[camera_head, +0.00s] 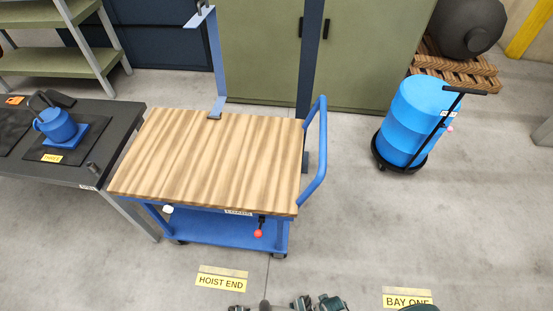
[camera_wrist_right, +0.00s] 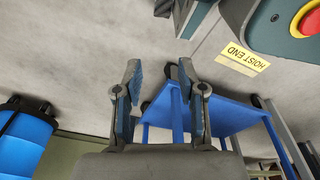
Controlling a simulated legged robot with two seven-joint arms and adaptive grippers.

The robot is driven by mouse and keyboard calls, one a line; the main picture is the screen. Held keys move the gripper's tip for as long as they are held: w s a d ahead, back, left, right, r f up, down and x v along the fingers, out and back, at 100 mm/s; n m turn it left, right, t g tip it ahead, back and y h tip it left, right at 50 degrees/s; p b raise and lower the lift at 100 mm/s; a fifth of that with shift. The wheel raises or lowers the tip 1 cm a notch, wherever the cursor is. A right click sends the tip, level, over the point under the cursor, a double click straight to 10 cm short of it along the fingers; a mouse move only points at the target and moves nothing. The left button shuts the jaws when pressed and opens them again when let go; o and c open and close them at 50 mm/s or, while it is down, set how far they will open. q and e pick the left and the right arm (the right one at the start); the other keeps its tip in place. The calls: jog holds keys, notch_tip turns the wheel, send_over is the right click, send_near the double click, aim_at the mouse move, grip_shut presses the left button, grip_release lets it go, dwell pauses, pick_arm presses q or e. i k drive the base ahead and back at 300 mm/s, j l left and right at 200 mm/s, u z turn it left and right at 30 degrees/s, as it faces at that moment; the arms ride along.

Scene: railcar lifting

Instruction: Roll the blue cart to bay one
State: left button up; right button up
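The blue cart (camera_head: 235,232) has a striped wooden top (camera_head: 210,155), a blue lower shelf and a blue push handle (camera_head: 319,150) on its right side. It stands against the dark bench on its left. A red knob (camera_head: 258,233) hangs under its front edge. The yellow BAY ONE label (camera_head: 407,298) lies on the floor at lower right, away from the cart. My right gripper (camera_wrist_right: 159,76) is open and empty in the wrist view, with the blue cart frame (camera_wrist_right: 232,112) beyond it to the right.
A HOIST END label (camera_head: 222,281) is on the floor before the cart. A blue drum (camera_head: 412,122) stands on a black dolly (camera_head: 384,160) at right. Floor between cart and drum is clear.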

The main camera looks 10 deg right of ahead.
aim_at(218, 175)
jog(key=i+l, duration=0.25)
jog(key=l, duration=0.15)
jog(key=i+l, duration=0.2)
jog(key=l, duration=0.2)
jog(key=i+l, duration=0.25)
jog(key=l, duration=0.15)
jog(key=k, duration=0.45)
jog(key=l, duration=0.2)
jog(key=i+u, duration=0.05)
